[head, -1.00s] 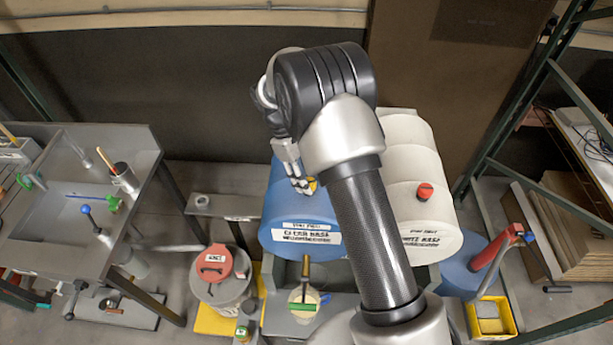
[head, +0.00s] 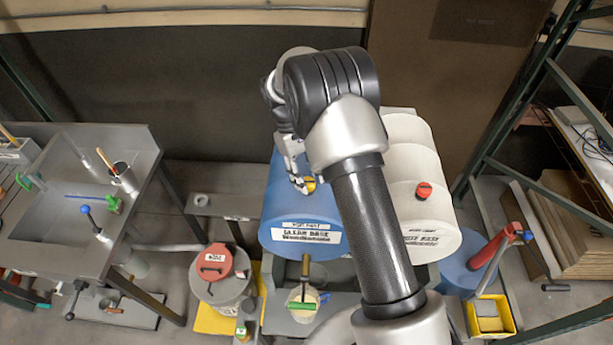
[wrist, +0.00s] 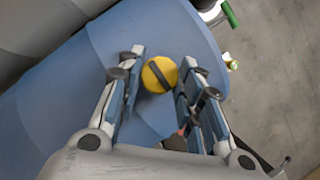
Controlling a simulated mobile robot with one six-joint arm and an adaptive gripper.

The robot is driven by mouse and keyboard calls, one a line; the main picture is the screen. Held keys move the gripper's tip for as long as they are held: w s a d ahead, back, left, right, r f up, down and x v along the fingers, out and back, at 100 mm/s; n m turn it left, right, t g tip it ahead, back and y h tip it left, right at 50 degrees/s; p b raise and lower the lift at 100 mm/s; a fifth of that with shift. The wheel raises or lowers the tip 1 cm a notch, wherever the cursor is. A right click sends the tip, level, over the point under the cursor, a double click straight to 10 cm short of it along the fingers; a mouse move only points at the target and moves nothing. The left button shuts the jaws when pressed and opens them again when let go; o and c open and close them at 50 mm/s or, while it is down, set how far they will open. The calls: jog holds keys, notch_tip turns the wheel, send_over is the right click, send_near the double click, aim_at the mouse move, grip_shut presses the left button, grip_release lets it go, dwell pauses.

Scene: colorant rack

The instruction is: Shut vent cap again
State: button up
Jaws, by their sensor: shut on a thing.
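The blue drum (head: 283,212) lies on its side in the middle of the head view, with its labelled end facing me. On top of it is the yellow vent cap (head: 310,184), partly covered by my gripper (head: 301,184). In the wrist view the round yellow cap (wrist: 159,74), with a dark bar across its top, sits between the two fingertips of my gripper (wrist: 160,72). The gripper is shut on the cap, one finger on each side. The drum surface (wrist: 75,100) fills much of that view. The cap's underside and its seat are hidden.
A white drum (head: 430,225) with a red cap (head: 424,190) lies close on the right. A red-lidded can (head: 215,262) stands front left. A grey bench (head: 130,150) is at the left, and a green-framed rack (head: 505,120) at the right.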

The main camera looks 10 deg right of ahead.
jog(key=o, duration=1)
jog(key=shift+o, duration=0.2)
jog(key=v, duration=1.2)
jog(key=shift+s+r, duration=0.1)
